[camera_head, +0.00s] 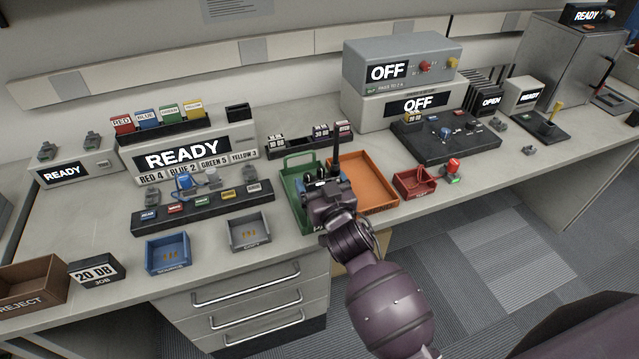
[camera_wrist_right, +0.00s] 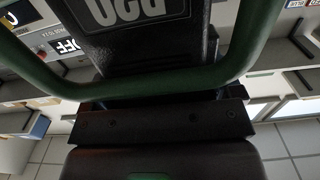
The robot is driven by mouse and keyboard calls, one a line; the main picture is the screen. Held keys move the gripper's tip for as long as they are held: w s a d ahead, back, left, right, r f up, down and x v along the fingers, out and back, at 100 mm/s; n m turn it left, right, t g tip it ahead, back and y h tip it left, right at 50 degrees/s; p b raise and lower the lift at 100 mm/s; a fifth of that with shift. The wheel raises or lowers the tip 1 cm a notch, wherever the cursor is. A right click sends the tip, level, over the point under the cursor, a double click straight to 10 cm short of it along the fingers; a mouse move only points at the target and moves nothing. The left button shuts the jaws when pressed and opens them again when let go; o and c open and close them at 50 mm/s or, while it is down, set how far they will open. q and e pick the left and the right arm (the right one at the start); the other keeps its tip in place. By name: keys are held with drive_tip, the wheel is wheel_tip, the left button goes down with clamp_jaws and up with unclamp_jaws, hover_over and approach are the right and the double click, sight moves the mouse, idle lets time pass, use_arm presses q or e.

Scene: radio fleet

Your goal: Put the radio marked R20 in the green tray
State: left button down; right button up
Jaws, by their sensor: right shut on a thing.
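My right gripper (camera_head: 326,192) is over the green tray (camera_head: 290,188) and hides much of it. It is shut on a dark radio, whose black antenna (camera_head: 336,152) stands up above the gripper in the head view. In the right wrist view the radio (camera_wrist_right: 140,45) is close up, with a white label upside down and cut by the top edge; it appears to read R20. A green curved bar (camera_wrist_right: 160,84) crosses in front of the radio there. I cannot tell whether the radio touches the tray floor. My left gripper is not in view.
An orange tray (camera_head: 373,190) is right beside the green tray, with a small red bin (camera_head: 415,182) farther right. Blue (camera_head: 168,253) and grey (camera_head: 250,232) bins stand left. A label rack (camera_head: 292,142) is behind. A black radio dock (camera_head: 203,207) lies left.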

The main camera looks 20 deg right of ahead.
drive_tip(key=shift+f, duration=0.15)
drive_tip(key=o, duration=1)
drive_tip(key=shift+r, duration=0.25)
drive_tip(key=shift+s+f, duration=0.15)
drive_tip(key=shift+s, duration=0.25)
drive_tip(key=s, duration=1.1)
drive_tip(key=shift+s+d, duration=0.1)
drive_tip(key=shift+d, duration=0.1)
drive_tip(key=s+d+f+g, duration=0.2)
drive_tip(key=s+d+f, duration=0.1)
drive_tip(key=s+f, duration=0.2)
drive_tip(key=s+d+f+g, duration=0.2)
drive_tip(key=s+d+f, duration=0.1)
drive_tip(key=s+f, duration=0.2)
drive_tip(key=s+d+f+g, duration=0.3)
drive_tip(key=s+d+f, duration=0.1)
drive_tip(key=s+f, duration=0.1)
drive_tip(key=shift+s+d+f+n+h, duration=0.1)
drive_tip(key=shift+s+f+n+h, duration=0.25)
drive_tip(key=shift+f, duration=0.25)
